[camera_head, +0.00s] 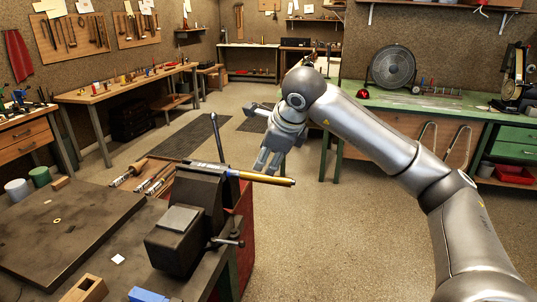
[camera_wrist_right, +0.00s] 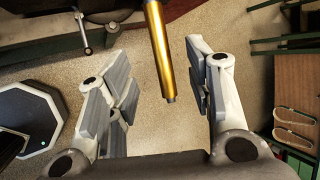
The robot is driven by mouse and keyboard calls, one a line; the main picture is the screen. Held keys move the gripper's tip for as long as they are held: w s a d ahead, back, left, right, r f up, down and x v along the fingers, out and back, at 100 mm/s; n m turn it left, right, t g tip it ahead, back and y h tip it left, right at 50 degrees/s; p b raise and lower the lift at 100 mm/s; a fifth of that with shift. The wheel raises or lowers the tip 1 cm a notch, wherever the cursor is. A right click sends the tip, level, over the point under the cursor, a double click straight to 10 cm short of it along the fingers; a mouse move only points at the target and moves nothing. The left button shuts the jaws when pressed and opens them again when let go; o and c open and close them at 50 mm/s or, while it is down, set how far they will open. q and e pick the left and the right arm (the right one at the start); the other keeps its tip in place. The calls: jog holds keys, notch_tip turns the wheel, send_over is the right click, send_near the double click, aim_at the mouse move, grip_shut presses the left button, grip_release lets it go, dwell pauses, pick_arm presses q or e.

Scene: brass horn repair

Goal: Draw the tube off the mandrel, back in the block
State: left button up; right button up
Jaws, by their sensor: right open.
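A golden brass tube (camera_head: 268,179) sits on the mandrel (camera_head: 208,166), a steel rod held level at the dark vise (camera_head: 198,205). The tube juts out to the right past the bench edge, with a dark tip at its end. My right gripper (camera_head: 256,138) is open and empty near the tube. In the right wrist view the tube (camera_wrist_right: 158,48) comes down from the top between the spread fingers, touching neither. A wooden block (camera_head: 86,290) with an opening stands at the bench's front; I cannot tell whether it is the task's block. My left gripper is not in view.
The vise handle (camera_head: 226,242) hangs on the near side, and an upright bar (camera_head: 217,135) stands behind the vise. A blue block (camera_head: 147,295) and several wood-handled tools (camera_head: 150,180) lie on the bench. The floor (camera_head: 330,220) right of the tube is clear.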

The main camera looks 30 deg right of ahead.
aim_at(258, 175)
jog(key=p+x, duration=0.2)
jog(key=x, duration=0.8)
jog(key=shift+a+f, duration=0.1)
jog(key=shift+f, duration=0.05)
